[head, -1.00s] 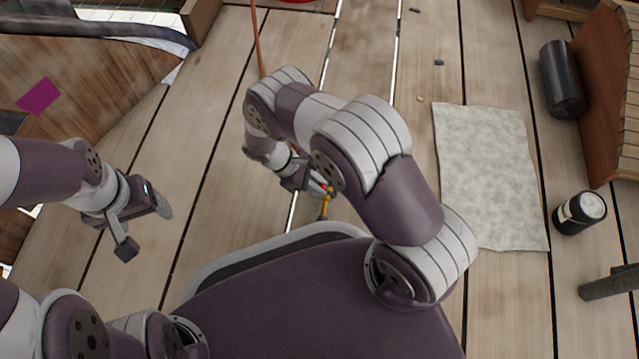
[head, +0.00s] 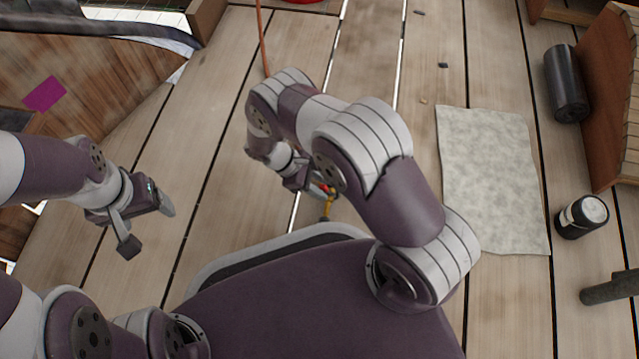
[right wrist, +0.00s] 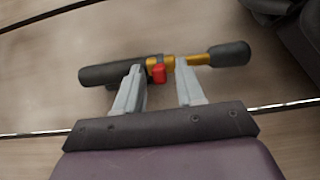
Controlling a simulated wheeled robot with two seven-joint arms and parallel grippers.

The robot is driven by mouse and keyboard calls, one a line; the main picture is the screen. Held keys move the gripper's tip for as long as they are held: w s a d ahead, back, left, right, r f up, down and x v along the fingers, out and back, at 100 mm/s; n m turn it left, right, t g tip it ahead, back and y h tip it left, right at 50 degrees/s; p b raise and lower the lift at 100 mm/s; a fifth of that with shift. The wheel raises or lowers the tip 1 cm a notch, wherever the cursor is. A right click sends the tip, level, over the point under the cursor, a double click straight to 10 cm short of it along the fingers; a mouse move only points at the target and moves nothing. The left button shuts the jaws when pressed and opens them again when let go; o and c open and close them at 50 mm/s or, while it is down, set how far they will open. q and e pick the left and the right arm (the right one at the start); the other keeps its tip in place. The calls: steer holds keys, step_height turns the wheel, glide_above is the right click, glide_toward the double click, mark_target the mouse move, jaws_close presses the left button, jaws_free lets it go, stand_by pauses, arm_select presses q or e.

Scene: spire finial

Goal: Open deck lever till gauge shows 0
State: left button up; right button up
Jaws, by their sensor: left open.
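A bar with a black grip, a yellow shaft, a red tab and a black knob (right wrist: 229,55), perhaps the deck lever, lies across the right wrist view. Its yellow part (head: 328,208) shows in the head view below my right arm. My right gripper (right wrist: 158,80) has its two fingers apart, with the red tab between their tips. The bar runs past both fingers, and I cannot tell whether they touch it. My left gripper (head: 148,228) is open and empty above the planks at the left. I cannot make out a gauge or a reading.
A pale cloth (head: 490,180) lies flat on the plank deck at right. A dark cylinder (head: 566,85), a black canister with a light top (head: 582,216) and a dark bar (head: 610,288) are beyond it. A wooden structure (head: 75,75) stands at the upper left.

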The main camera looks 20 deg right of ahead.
step_height(320, 180, up, 5)
steer(key=p, duration=0.4)
steer(key=s+d+r+p, duration=0.5)
steer(key=s+d+p, duration=0.1)
steer(key=s, duration=0.3)
steer(key=shift+s+d+r+p, duration=0.25)
steer(key=shift+d+p, duration=0.15)
steer(key=shift+p, duration=0.35)
steer(key=shift+r, duration=0.1)
steer(key=w+a+r+m+t+y+p, duration=0.1)
steer(key=w+a+r+m+y+p, duration=0.2)
steer(key=r, duration=0.8)
steer(key=w+r+m+t+y+p, duration=0.1)
steer(key=w+r+m+p, duration=0.25)
steer(key=r, duration=0.75)
steer(key=s+r+m+t+y+p, duration=0.1)
steer(key=s+r+m+p, duration=0.1)
steer(key=r+p, duration=1.9)
steer(key=s+a+r+m+t+y+p, duration=0.1)
steer(key=s+r+m+t+p, duration=0.1)
steer(key=r+p, duration=2)
steer(key=shift+a+r+m+t+y+p, duration=0.3)
steer(key=shift+r+m+y, duration=0.15)
steer(key=shift+r, duration=6.8)
